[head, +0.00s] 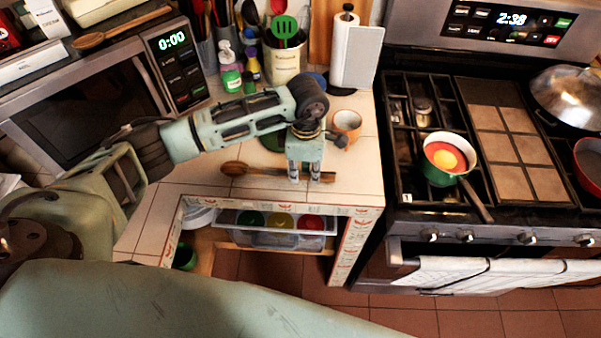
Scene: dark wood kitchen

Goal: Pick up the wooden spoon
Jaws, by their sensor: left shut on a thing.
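A wooden spoon (262,171) lies along the front part of the tiled counter, with its bowl (234,168) to the left and its handle to the right. My left gripper (305,178) points down over the handle and is shut on it. The fingers hide part of the handle, and a short end shows to their right. The spoon looks at or just above counter height; I cannot tell whether it touches the tiles. Another wooden spoon (118,28) lies on top of the microwave. My right gripper is not in view.
A microwave (85,100) stands at the left. A utensil crock (285,62), bottles (230,70), a paper towel roll (344,50) and a mug (346,123) stand behind my gripper. A stove (480,140) with a green pot (447,160) is at the right. A drawer (275,222) sits below the counter.

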